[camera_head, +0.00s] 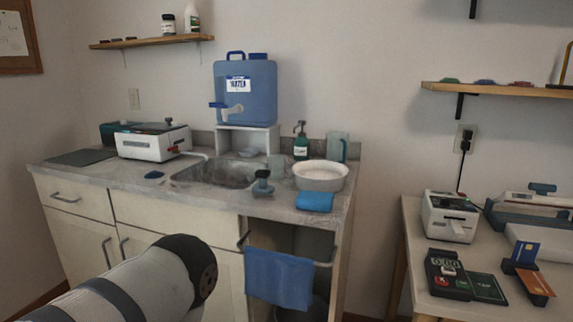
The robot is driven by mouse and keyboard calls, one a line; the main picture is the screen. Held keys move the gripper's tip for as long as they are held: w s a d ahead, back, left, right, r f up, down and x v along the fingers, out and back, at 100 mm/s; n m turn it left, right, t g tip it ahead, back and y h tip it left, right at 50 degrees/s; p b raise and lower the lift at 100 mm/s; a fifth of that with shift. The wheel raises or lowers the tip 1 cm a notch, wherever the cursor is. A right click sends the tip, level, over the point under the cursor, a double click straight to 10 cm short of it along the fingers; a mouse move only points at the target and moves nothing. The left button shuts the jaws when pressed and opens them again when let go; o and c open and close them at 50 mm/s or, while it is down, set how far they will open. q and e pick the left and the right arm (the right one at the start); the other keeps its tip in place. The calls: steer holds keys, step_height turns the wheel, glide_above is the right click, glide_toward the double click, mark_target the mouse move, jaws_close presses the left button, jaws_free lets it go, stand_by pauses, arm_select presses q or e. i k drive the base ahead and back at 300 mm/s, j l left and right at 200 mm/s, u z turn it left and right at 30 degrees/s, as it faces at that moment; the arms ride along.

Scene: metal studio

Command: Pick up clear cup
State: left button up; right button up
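A small clear cup-like shape (276,165) stands at the right rim of the sink, left of the white basin; it is small and faint, so I cannot be sure it is a cup. A larger see-through bluish vessel with a handle (337,147) stands upright at the back right of the counter, behind the white basin. Part of my arm enters from the lower left in front of the cabinet, ending in a dark round joint. Neither gripper shows, so I cannot tell what they hold.
The counter (345,205) holds a sink (217,174), white basin (320,176), blue cloth (314,201), soap bottle (300,146) and white device (152,141). A blue water container (246,91) stands on a white stand. A blue towel (279,279) hangs in front. A table with devices is right.

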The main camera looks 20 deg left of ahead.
mark_target(277, 164)
steer(key=i+j+z, duration=0.2)
steer(key=j, duration=0.25)
steer(key=j+z, duration=0.2)
steer(key=j, duration=0.3)
steer(key=j+z, duration=0.2)
steer(key=j, duration=0.3)
steer(key=i, duration=0.05)
